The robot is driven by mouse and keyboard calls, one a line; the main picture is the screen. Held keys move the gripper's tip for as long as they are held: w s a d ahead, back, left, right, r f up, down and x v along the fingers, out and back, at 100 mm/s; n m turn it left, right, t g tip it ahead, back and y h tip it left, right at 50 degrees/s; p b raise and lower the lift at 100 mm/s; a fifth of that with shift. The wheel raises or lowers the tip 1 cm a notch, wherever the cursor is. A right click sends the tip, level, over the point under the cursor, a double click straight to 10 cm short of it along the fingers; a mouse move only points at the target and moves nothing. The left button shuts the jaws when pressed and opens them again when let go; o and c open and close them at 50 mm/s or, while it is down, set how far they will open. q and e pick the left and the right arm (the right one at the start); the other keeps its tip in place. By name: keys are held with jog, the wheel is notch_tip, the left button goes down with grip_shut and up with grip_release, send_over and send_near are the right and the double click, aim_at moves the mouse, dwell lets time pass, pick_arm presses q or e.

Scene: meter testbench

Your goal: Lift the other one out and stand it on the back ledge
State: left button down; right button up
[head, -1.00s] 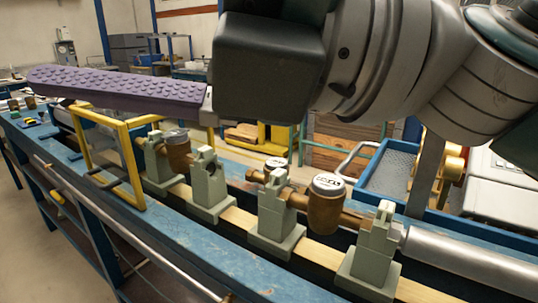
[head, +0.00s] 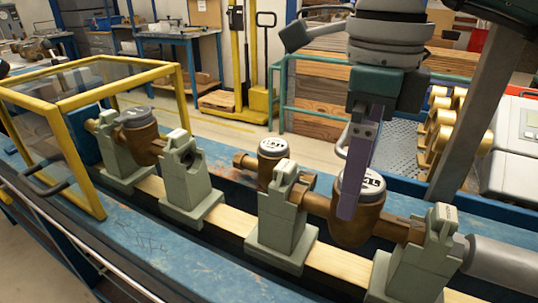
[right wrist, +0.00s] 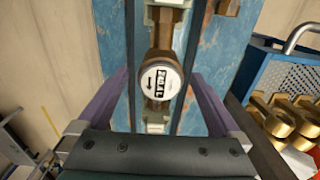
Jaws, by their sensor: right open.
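A bronze meter with a white-rimmed dial (head: 357,190) sits in the rail between two grey-green clamps at the right; its dial also shows in the right wrist view (right wrist: 160,82). My right gripper (head: 347,205) points down at it, open, one purple finger in front of its body; in the right wrist view the fingers (right wrist: 160,76) lie to either side. I cannot tell whether they touch it. A second bronze meter (head: 272,150) stands behind the clamps by the blue back ledge (head: 222,158), its base partly hidden. A third meter (head: 138,130) sits between the left clamps. My left gripper is not in view.
A yellow-framed clear guard (head: 62,103) stands open around the bench's left end. A blue tray (head: 395,145) with several brass fittings (head: 440,130) lies behind the right meter. A grey cylinder (head: 495,262) ends the row at the right.

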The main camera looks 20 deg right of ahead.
jog(key=f, duration=0.3)
jog(key=f+p, duration=0.1)
jog(key=f, duration=0.1)
jog(key=shift+s+d+f, duration=0.15)
jog(key=shift+s+d, duration=0.1)
jog(key=shift+s, duration=0.05)
jog(key=shift+w+f, duration=0.1)
jog(key=shift+f, duration=0.4)
grip_shut()
jog(key=shift+r, duration=0.1)
